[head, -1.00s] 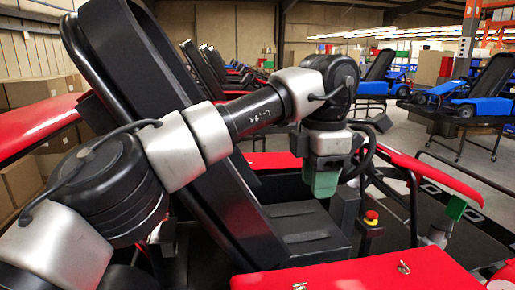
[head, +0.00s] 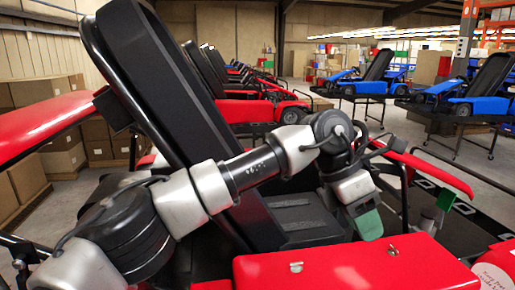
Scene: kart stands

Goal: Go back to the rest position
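My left arm reaches in from the lower left, across the front of a red kart with a tall black seat (head: 165,75). My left gripper (head: 368,222) hangs at its end with a green tip, just above and behind a red panel (head: 345,268) of the kart. I see it from the side, so the gap between its fingers does not show, and I make out nothing held in it.
A red rounded thing with a white label (head: 497,277) is cut off at the lower right. Red karts (head: 262,108) stand in a row behind, and blue karts (head: 480,105) on stands at the back right. Cardboard boxes (head: 60,145) are stacked at the left. Grey floor shows between.

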